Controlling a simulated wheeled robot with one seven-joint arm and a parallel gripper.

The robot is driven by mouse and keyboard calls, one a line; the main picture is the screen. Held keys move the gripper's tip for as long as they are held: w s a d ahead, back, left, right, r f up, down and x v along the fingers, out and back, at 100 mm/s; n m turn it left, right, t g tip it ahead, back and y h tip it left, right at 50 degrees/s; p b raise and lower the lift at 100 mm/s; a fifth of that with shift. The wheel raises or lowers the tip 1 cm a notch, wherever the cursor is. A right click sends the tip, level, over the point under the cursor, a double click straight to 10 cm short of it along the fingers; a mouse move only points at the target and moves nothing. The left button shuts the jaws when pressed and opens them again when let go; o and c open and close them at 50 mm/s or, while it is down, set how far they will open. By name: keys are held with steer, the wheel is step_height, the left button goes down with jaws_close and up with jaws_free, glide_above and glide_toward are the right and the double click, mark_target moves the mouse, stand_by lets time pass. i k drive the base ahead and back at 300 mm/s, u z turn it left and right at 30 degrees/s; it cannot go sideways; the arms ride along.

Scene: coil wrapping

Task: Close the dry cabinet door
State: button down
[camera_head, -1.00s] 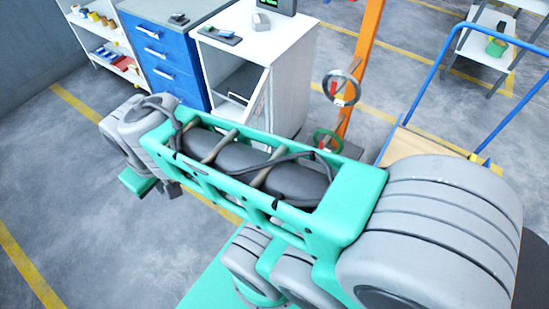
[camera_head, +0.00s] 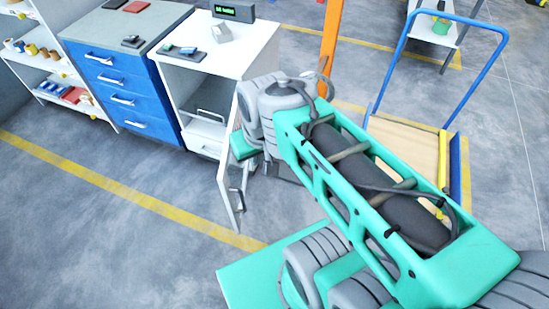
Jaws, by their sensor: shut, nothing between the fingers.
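The dry cabinet (camera_head: 243,52) is a white box with a dark display on top. Its front is open, showing a shelf and a white drawer inside. Its door (camera_head: 225,185) stands swung out towards me from the right side, seen nearly edge-on, with a handle (camera_head: 240,200) on its right face. My gripper (camera_head: 262,168) is low at the end of my arm, just right of the door, on the handle side. It is shut and empty; its fingertips are mostly hidden, and I cannot tell whether it touches the door.
A blue drawer unit (camera_head: 118,85) stands left of the cabinet, with a white shelf rack (camera_head: 45,65) beyond it. An orange post (camera_head: 331,45) and a blue-railed trolley (camera_head: 400,140) stand to the right. The floor in front of the door is clear.

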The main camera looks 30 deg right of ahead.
mark_target(241, 170)
steer(key=u, duration=0.4)
steer(key=k, duration=1.2)
steer(key=u, duration=1.05)
steer(key=i, duration=1.15)
steer(key=z, duration=0.7)
